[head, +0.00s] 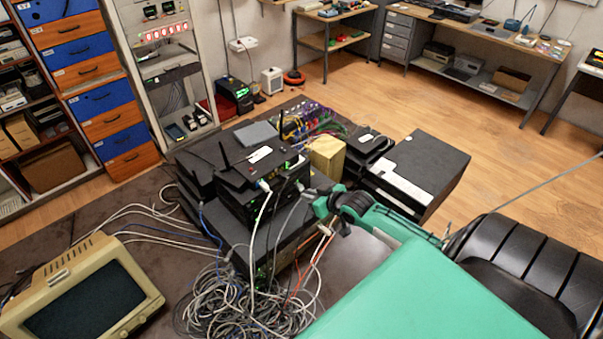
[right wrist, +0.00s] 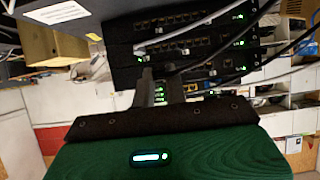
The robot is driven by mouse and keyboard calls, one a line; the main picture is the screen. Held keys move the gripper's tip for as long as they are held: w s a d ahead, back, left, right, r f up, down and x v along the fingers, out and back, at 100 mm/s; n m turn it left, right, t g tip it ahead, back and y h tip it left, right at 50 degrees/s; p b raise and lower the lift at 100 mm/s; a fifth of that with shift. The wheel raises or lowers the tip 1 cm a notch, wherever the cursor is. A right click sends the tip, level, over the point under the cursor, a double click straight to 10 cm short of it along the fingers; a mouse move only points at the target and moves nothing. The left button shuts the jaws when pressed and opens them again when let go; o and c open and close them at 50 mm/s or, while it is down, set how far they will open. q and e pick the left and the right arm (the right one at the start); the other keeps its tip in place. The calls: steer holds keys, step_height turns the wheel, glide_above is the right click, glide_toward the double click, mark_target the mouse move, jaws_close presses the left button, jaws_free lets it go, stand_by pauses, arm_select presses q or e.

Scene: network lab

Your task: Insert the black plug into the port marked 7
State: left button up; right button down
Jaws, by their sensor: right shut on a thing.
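My right gripper (head: 312,192) comes in from the right in the head view, at the right front side of the stacked black network units (head: 250,200). In the right wrist view, its narrow fingers (right wrist: 163,86) point at the port faces of the stack (right wrist: 180,46). The fingers are shut on what looks like the black plug, mostly hidden between them; a dark cable (right wrist: 200,58) runs off to the upper right. Rows of ports with small green lights show beyond the fingertips. The number 7 is not readable. My left gripper is not in view.
White and grey cables (right wrist: 284,68) cross the right of the port faces. A tangle of grey cables (head: 235,305) lies in front of the stack. A cardboard-coloured box (head: 327,158) and a black unit (head: 425,165) stand behind my gripper. A beige monitor (head: 80,295) is at the lower left.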

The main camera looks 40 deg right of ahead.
steer(key=shift+w+d+f+b, duration=0.1)
steer(key=shift+w+b, duration=0.55)
steer(key=shift+w, duration=0.2)
steer(key=shift+w+b, duration=0.75)
steer(key=shift+w, duration=0.7)
steer(key=c, duration=2.1)
jaws_free()
steer(key=shift+c, duration=0.2)
steer(key=shift+w+r, duration=0.2)
jaws_close()
steer(key=shift+w+a, duration=0.25)
steer(key=shift+w, duration=0.5)
steer(key=o, duration=0.8)
jaws_free()
steer(key=shift+f, duration=0.1)
